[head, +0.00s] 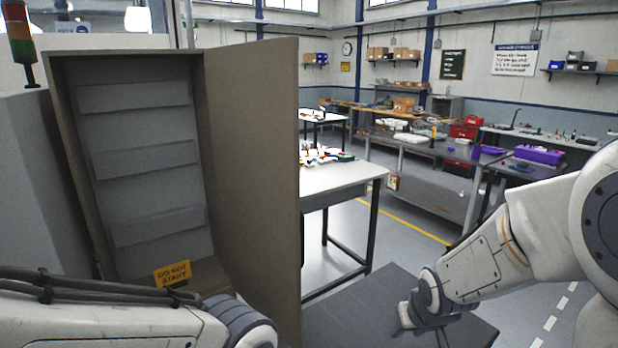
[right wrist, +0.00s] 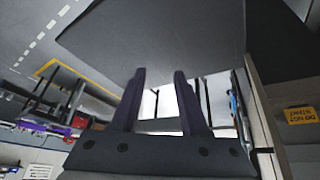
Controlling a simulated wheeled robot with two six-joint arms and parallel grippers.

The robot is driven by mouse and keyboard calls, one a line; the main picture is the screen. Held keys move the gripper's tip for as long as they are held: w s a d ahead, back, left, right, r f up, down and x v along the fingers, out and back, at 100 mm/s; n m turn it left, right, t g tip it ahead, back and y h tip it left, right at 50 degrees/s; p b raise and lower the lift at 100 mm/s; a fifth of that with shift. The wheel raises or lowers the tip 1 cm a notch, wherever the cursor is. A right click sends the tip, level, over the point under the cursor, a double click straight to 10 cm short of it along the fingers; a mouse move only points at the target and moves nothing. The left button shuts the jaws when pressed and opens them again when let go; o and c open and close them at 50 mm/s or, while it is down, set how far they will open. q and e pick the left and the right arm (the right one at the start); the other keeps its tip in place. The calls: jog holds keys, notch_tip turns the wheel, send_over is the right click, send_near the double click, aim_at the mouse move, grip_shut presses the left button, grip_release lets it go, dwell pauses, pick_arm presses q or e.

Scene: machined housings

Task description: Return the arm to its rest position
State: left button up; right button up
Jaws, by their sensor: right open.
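My right gripper (head: 422,326) hangs low at the lower right of the head view, over a dark flat surface (head: 350,305). In the right wrist view its two fingers (right wrist: 159,75) stand apart with nothing between them. My right arm comes in from the right edge and bends down to the gripper. My left arm crosses the lower left corner of the head view, and its gripper is out of the picture.
An open cabinet (head: 250,150) with a grey panel stands close on the left. A yellow "DO NOT START" tag (head: 172,273) is low inside it, and the tag also shows in the right wrist view (right wrist: 300,115). A light-topped table (head: 345,174) stands behind, with benches beyond.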

jog(key=s+a+f+g, duration=0.2)
jog(key=s+g, duration=0.1)
jog(key=s, duration=0.7)
jog(key=s+a+r+n+g, duration=0.1)
jog(key=s+a+r+n, duration=0.1)
jog(key=s+a, duration=0.4)
jog(key=s+a+r+n+g+y, duration=0.1)
jog(key=s+a+r+n, duration=0.2)
jog(key=s+a+n, duration=0.2)
jog(key=shift+s+a, duration=0.9)
jog(key=shift+s, duration=0.1)
